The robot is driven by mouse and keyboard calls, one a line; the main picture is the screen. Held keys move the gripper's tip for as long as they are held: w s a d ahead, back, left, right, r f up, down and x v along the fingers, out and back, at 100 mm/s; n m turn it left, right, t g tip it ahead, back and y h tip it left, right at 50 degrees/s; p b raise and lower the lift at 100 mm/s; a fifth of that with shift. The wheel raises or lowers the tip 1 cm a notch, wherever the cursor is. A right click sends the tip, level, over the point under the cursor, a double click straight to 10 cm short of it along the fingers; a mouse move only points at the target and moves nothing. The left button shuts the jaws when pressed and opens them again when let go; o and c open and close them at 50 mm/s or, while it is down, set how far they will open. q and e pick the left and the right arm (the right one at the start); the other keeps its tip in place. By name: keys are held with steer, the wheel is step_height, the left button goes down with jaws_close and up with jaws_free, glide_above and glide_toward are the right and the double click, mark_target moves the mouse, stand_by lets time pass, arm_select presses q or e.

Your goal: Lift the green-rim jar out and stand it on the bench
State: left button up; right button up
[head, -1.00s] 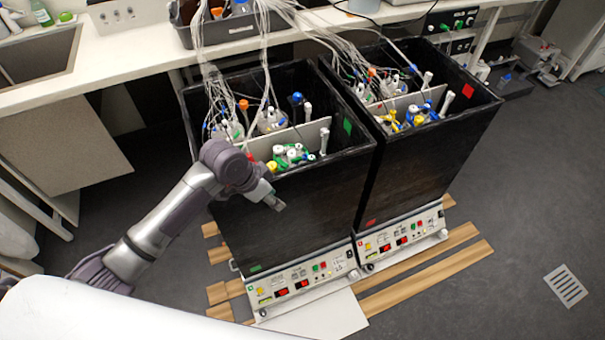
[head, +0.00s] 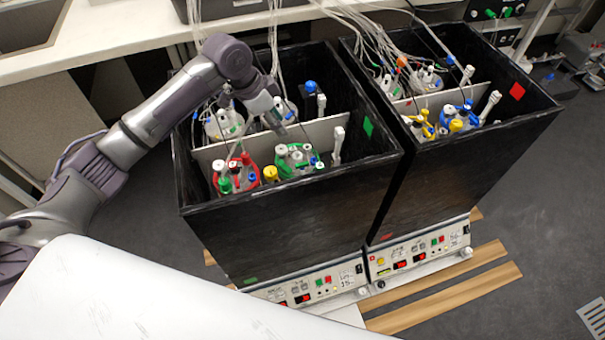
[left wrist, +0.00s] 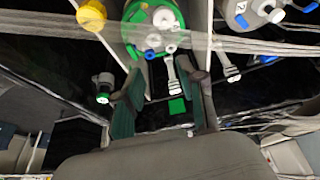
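The green-rim jar (head: 297,160) stands in the front compartment of the left black box (head: 290,222), with white and green caps and tubes on its lid. It also shows at the top of the left wrist view (left wrist: 150,28). My left gripper (head: 277,122) hangs above the box, over the white divider (head: 225,150) and just behind the jar in the picture. In the left wrist view its two fingers (left wrist: 167,82) stand apart with nothing between them, and the jar lies beyond the tips. The jar's lower body is hidden by the box wall. My right gripper is not seen.
A red-rim jar (head: 222,183) and a yellow cap (head: 270,174) crowd the green-rim jar's left side. A white upright tube (head: 338,145) stands to its right. Tubing bundles hang over the back compartments. A second black box (head: 450,165) adjoins. The bench (head: 120,42) runs behind.

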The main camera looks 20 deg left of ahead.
arm_select(q)
glide_above(299, 157)
steer(key=s+a, duration=0.1)
steer(key=a, duration=0.1)
step_height(299, 157, down, 7)
steer(key=shift+d+f, duration=0.1)
steer(key=shift+f, duration=0.5)
steer(key=x, duration=0.3)
steer(key=shift+s+f, duration=0.25)
steer(key=shift+f, duration=0.1)
steer(key=shift+w+d+f, duration=0.15)
steer(key=shift+f, duration=0.3)
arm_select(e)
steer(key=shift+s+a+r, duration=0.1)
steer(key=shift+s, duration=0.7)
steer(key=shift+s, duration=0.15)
arm_select(q)
steer(key=shift+c, duration=1.3)
jaws_close()
steer(key=shift+r, duration=0.15)
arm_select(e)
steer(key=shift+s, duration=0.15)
